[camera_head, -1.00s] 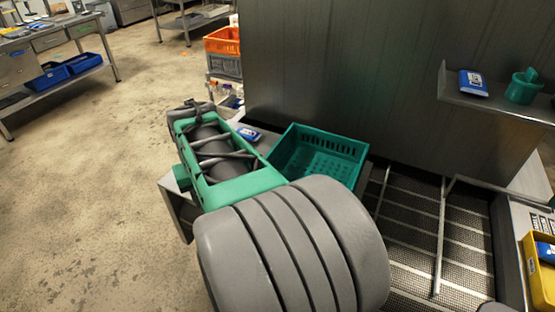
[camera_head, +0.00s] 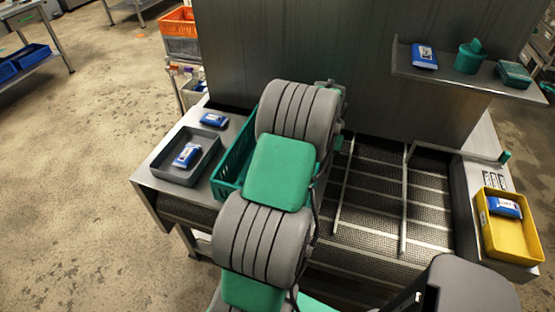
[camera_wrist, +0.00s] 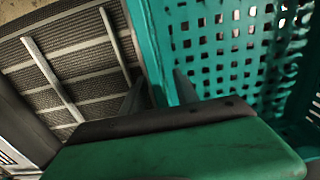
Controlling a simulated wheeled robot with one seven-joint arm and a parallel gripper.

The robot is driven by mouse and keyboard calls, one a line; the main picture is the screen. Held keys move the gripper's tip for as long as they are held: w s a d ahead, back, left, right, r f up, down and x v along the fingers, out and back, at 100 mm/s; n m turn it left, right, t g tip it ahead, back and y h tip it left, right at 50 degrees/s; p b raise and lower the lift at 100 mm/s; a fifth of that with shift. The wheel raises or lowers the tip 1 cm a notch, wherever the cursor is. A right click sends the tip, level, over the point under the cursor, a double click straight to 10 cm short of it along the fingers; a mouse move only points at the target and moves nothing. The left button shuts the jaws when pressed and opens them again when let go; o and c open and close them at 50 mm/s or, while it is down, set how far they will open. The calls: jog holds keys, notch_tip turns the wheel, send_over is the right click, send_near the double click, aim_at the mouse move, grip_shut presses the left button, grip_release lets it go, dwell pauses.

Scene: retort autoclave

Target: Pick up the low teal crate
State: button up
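The teal crate (camera_head: 232,160) stands on the steel table, partly hidden behind my arm in the head view. In the wrist view its perforated inside (camera_wrist: 235,45) fills the right half. My gripper (camera_wrist: 160,92) is at the crate's near-side wall in that view. One finger is outside the wall and the other is over the inside, with the wall between them. The fingers are apart; contact with the wall cannot be made out. The fingers are hidden in the head view.
A grey tray (camera_head: 162,173) with a blue-and-white pack (camera_head: 187,154) lies left of the crate; another blue pack (camera_head: 214,119) lies behind. A mesh conveyor (camera_head: 385,205) is to the right, with a yellow bin (camera_head: 497,246) beyond. A steel wall (camera_head: 340,50) and shelf (camera_head: 455,80) stand behind.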

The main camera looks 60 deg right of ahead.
jog(key=shift+f, duration=0.4)
jog(key=shift+c, duration=0.6)
grip_shut()
jog(key=shift+r, duration=0.1)
dwell(0.4)
